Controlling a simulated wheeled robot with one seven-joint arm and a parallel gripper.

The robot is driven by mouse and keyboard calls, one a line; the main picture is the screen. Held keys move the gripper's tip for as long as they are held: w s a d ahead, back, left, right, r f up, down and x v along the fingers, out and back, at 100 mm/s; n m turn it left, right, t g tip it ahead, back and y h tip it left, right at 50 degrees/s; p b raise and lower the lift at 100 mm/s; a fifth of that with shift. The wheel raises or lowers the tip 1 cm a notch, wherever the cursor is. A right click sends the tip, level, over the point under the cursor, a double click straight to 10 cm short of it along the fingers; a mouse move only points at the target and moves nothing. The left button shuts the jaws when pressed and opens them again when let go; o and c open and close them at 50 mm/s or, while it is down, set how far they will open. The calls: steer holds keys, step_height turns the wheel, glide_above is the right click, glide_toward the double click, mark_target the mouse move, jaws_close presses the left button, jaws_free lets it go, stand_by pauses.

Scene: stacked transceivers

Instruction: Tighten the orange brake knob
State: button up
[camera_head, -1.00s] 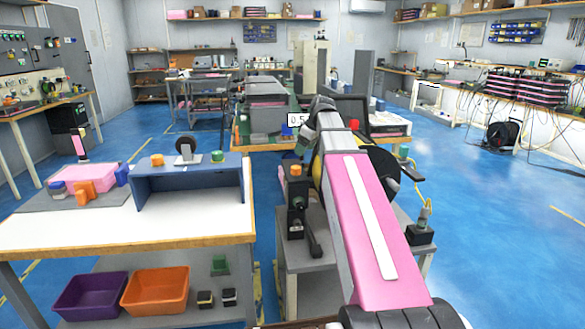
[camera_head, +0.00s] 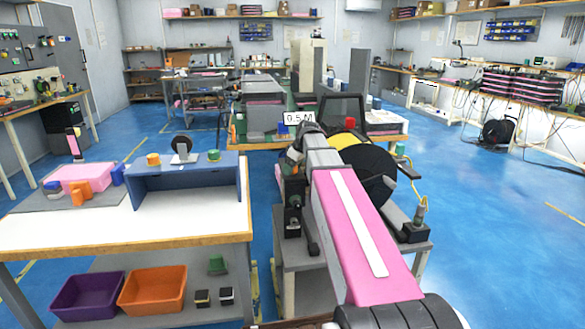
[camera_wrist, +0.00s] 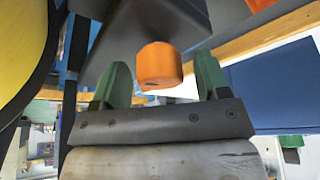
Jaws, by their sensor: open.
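The orange brake knob (camera_wrist: 159,66) is a short orange cylinder below a dark grey housing (camera_wrist: 165,25) in the wrist view. My gripper (camera_wrist: 162,76) has its two green fingers spread, one on each side of the knob. Narrow gaps show between the fingers and the knob, so no grip on it is visible. In the head view my arm's end hides the knob and most of the gripper, above the grey stand (camera_head: 300,255) with the yellow and black reel (camera_head: 365,165).
The reel's yellow disc (camera_wrist: 25,45) fills the left edge of the wrist view. A workbench (camera_head: 190,228) with a blue riser (camera_head: 185,182) stands to the left. The riser carries an orange knob (camera_head: 153,159) and a green knob (camera_head: 214,155). Open blue floor lies to the right.

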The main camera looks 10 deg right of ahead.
steer(key=c, duration=0.9)
steer(key=shift+c, duration=0.2)
steer(key=shift+m, duration=0.4)
steer(key=m+t+h, duration=0.1)
steer(key=m, duration=0.2)
steer(key=shift+m, duration=0.3)
steer(key=m+h, duration=0.2)
steer(key=m, duration=0.3)
steer(key=shift+t, duration=0.4)
steer(key=m+h, duration=0.2)
steer(key=m, duration=0.2)
steer(key=shift+m, duration=0.4)
steer(key=m, duration=0.2)
steer(key=m+g+h, duration=0.1)
steer(key=m, duration=0.1)
steer(key=shift+w+r+h, duration=0.1)
steer(key=shift+h, duration=0.2)
steer(key=shift+m, duration=0.3)
